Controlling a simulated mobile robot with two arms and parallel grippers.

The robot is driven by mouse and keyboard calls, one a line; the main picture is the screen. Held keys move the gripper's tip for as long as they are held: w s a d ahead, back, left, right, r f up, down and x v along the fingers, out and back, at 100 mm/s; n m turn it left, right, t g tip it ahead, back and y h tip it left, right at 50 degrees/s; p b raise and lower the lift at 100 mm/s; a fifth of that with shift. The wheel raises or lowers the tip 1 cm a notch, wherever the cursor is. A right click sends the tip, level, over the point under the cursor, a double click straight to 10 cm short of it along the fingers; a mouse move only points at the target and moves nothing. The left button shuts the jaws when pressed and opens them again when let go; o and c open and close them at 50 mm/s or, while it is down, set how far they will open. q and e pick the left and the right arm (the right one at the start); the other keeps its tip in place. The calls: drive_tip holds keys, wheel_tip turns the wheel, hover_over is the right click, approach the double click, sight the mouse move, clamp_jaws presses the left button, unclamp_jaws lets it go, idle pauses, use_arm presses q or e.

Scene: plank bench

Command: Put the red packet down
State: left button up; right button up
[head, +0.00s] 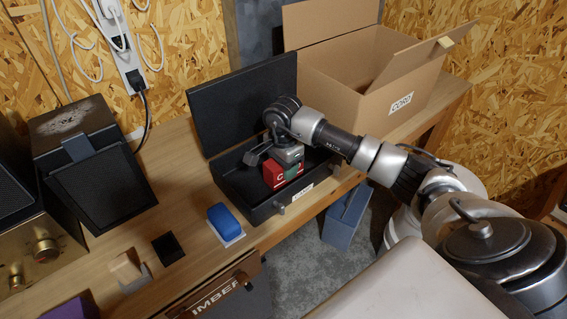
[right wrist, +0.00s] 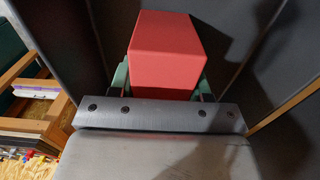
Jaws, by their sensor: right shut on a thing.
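The red packet (head: 281,175) is a small red box with white lettering on its side. My right gripper (head: 290,166) is shut on it, inside the open black case (head: 240,199) on the bench. In the right wrist view the red packet (right wrist: 166,45) stands out between the green finger pads of my right gripper (right wrist: 165,80), with dark case walls around it. I cannot tell whether the packet touches the case floor. My left gripper is not in view.
The case lid (head: 243,105) stands open at the back. An open cardboard box (head: 345,95) is behind on the right. A blue block (head: 225,222), a small black item (head: 168,248) and a beige piece (head: 129,270) lie in front. A dark speaker-like box (head: 95,185) stands left.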

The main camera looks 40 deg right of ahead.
drive_tip(key=shift+f, duration=0.2)
drive_tip(key=o, duration=1)
drive_tip(key=shift+r, duration=0.1)
drive_tip(key=shift+r, duration=0.45)
wheel_tip(320, 180, up, 11)
drive_tip(key=b, duration=0.3)
drive_tip(key=shift+f, duration=0.2)
drive_tip(key=shift+r, duration=0.4)
